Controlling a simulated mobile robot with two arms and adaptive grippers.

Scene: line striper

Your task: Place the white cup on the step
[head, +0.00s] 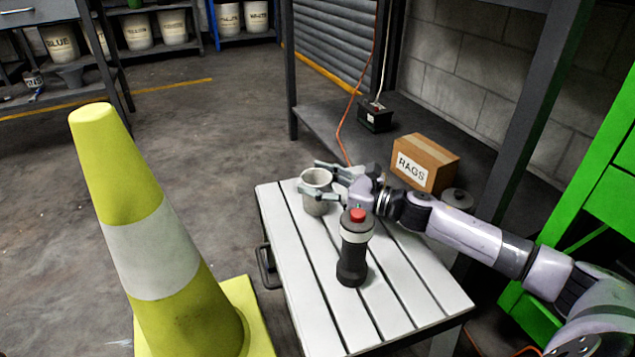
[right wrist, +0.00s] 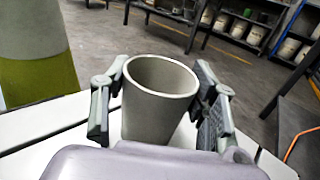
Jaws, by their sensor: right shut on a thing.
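The white cup (head: 316,190) stands upright at the far left corner of the white slatted step (head: 312,262). It looks empty. My right gripper (head: 318,178) reaches in from the right with its fingers on both sides of the cup and is shut on it. In the right wrist view the cup (right wrist: 158,98) sits upright between the two finger pads (right wrist: 160,112), with the step's slats (right wrist: 40,124) below. Whether the cup's base touches the step is hard to tell. My left gripper is not in view.
A dark flashlight-like bottle with a red top (head: 355,248) stands on the step, nearer than the cup. A yellow-green cone (head: 150,240) stands at the left. A RAGS box (head: 424,163) and a black battery (head: 376,116) rest on the low shelf behind.

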